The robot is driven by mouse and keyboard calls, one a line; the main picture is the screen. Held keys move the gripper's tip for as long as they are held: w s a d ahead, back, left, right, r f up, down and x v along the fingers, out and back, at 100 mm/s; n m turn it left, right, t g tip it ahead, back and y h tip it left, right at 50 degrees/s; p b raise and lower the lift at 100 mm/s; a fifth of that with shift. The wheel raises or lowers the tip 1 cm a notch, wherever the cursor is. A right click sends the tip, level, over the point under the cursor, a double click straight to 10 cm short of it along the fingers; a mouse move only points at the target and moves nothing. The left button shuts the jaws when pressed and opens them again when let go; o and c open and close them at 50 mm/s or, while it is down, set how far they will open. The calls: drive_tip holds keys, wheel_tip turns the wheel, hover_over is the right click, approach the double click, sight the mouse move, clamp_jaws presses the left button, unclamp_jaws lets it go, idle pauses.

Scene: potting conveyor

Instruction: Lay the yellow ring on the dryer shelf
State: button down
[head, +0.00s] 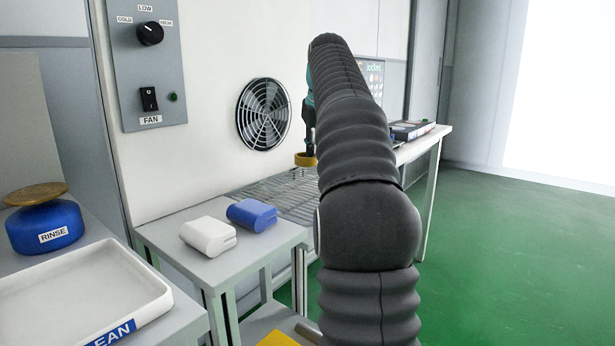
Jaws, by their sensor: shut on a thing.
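The yellow ring (304,161) hangs at the tip of my gripper (309,150), which is shut on it. My own dark arm hides much of the gripper and its right side. The dryer shelf (272,194) is a grey wire rack below the round fan grille in the white wall. The ring appears above the rack's back right part, seemingly apart from it. The exact gap is hard to tell. The right part of the rack is hidden behind my arm.
A white block (207,236) and a blue block (251,214) sit on a grey table (185,262) before the rack. A fan panel (146,62) is on the wall. At left are a blue RINSE pot (45,228) and a white tray (150,287). The visible rack looks empty.

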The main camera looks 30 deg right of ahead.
sight(307, 182)
drive_tip(key=shift+w+a+f, duration=0.5)
drive_tip(key=shift+w+a, duration=0.05)
drive_tip(key=shift+f+b, duration=1)
drive_tip(key=shift+f, duration=1)
drive_tip(key=shift+f, duration=0.1)
drive_tip(key=c, duration=1.2)
unclamp_jaws()
drive_tip(key=p+v, duration=0.4)
drive_tip(key=v, duration=0.8)
